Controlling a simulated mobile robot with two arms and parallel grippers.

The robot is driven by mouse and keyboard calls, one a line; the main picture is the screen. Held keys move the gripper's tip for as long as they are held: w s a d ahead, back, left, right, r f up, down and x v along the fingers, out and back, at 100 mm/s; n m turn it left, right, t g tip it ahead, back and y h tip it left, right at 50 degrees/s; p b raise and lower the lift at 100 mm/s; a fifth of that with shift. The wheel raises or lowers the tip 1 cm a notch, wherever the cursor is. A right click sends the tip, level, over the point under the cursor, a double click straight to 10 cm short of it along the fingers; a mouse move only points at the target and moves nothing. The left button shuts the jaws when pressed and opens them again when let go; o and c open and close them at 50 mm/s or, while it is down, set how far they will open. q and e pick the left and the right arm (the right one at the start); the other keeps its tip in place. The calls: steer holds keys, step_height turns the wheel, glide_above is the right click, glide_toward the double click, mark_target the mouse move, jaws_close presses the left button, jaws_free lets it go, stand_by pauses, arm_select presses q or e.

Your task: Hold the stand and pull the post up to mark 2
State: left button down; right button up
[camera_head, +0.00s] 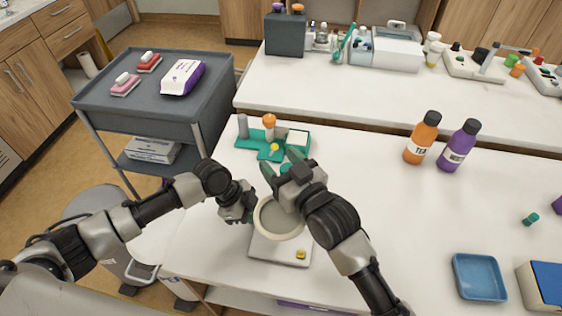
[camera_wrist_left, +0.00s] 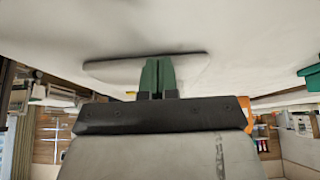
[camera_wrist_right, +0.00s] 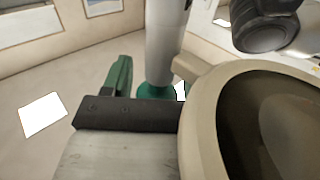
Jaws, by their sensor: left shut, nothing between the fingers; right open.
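The stand's pale flat base (camera_head: 268,248) lies on the white table, with a small yellow knob (camera_head: 301,254) at its front right corner. A cream round head (camera_head: 278,217) shows above the base. In the right wrist view, a pale grey cylinder, apparently the post (camera_wrist_right: 163,45), rises beside this head (camera_wrist_right: 205,110). My right gripper (camera_head: 281,164) is open, with green fingers spread; one finger (camera_wrist_right: 118,76) is apart from the cylinder. My left gripper (camera_head: 245,211) is shut and empty beside the stand. Its fingertips (camera_wrist_left: 158,75) appear close to the base (camera_wrist_left: 110,72); contact is unclear. I cannot read any marks.
A green tray (camera_head: 246,152) with small items stands behind my right gripper. Orange (camera_head: 420,140) and purple (camera_head: 458,147) bottles stand to the right. A blue tray (camera_head: 480,277) lies at front right. The table between is mostly clear.

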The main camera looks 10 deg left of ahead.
jaws_close()
step_height(320, 180, up, 5)
steer(key=shift+f, duration=0.2)
stand_by(0.3)
jaws_free()
steer(key=v, duration=1.2)
